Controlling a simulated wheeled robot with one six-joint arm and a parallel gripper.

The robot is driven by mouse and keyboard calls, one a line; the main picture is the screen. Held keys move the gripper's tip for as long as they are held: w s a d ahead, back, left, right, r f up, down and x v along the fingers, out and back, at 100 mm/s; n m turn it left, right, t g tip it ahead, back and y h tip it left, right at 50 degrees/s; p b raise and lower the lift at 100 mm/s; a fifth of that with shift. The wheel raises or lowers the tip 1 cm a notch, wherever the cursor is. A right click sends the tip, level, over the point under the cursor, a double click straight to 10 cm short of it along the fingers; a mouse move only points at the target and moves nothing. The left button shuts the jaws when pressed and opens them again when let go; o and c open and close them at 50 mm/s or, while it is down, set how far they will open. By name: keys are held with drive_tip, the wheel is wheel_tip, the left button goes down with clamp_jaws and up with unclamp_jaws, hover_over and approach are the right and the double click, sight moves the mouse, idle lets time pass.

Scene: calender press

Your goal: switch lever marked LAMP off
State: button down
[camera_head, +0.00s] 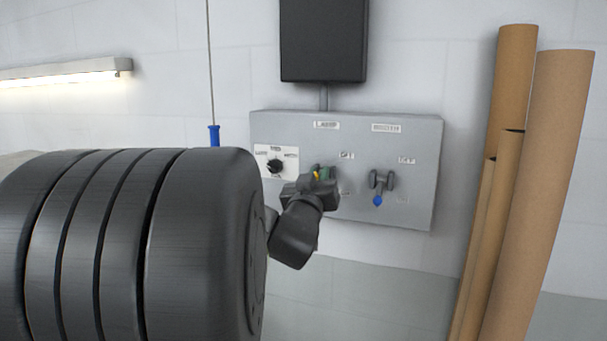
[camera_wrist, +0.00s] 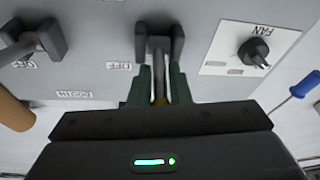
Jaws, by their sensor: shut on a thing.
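The LAMP lever is the middle control on the grey panel (camera_head: 410,140), below the label LAMP (camera_head: 326,125). In the head view my gripper (camera_head: 318,176) covers most of it, with a bit of yellow showing between the fingers. In the wrist view, which is upside down, the lever (camera_wrist: 158,72) comes out of its dark bracket (camera_wrist: 141,42) towards me. My gripper (camera_wrist: 158,92) has its green fingers shut on the lever's end, and the tip is partly hidden. An OFF mark (camera_wrist: 119,65) sits beside the lever; its exact tilt is hard to tell.
A second lever (camera_head: 380,188) with a blue knob hangs down at the panel's right. A FAN knob (camera_head: 275,166) is on the left. A large black ribbed roller (camera_head: 205,240) stands close in front at left. Brown tubes (camera_head: 555,150) lean at right.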

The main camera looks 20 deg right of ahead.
drive_tip(key=c, duration=1.5)
unclamp_jaws()
drive_tip(key=shift+o, duration=0.2)
drive_tip(key=b+v, duration=0.1)
drive_tip(key=v, duration=1.3)
drive_tip(key=shift+d, duration=0.1)
